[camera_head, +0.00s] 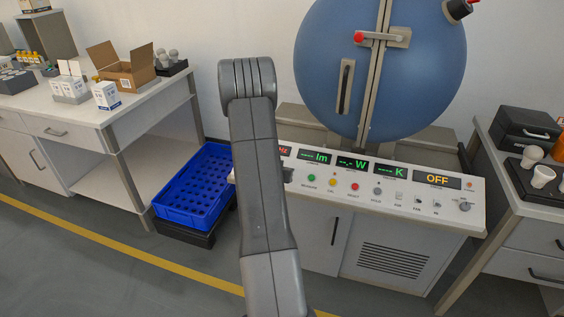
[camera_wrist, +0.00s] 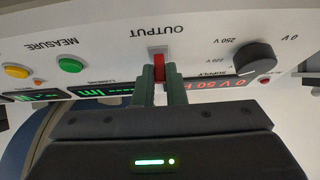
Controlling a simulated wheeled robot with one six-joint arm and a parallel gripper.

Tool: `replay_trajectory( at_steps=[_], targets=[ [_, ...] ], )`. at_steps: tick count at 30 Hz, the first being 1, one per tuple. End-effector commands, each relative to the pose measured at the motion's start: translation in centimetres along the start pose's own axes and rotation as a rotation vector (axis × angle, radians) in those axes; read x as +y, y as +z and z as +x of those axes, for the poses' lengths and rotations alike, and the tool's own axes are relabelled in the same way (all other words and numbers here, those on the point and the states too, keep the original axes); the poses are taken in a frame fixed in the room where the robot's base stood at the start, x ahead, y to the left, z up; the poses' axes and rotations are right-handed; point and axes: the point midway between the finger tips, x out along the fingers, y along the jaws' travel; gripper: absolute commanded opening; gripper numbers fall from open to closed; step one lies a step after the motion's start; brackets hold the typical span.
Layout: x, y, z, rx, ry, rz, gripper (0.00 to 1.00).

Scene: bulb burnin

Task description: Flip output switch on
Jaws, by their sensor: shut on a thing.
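The red output switch (camera_wrist: 159,68) shows in the wrist view on the white control panel (camera_wrist: 108,28), beside the upside-down OUTPUT label. My gripper (camera_wrist: 158,84) has its two green-grey fingers on either side of the switch and is shut on it. In the head view the control panel (camera_head: 392,212) stands below a big blue sphere, and my arm covers its left part, so the switch and my gripper are hidden there. The mode display (camera_head: 437,179) reads OFF.
In the wrist view a black knob (camera_wrist: 256,57) and the red supply display (camera_wrist: 212,86) lie to the right of the switch, and a green button (camera_wrist: 69,65) lies to the left. In the head view a blue crate (camera_head: 190,208) stands left of my arm.

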Motion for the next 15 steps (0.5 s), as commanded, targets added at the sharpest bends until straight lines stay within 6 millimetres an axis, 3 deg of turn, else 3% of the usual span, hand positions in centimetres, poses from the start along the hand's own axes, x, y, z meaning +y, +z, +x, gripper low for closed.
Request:
replay_trajectory(
  at_steps=[15],
  targets=[
    [0.07,-1.12,-0.2,-0.143,0.001,0.0,0.0]
  ],
)
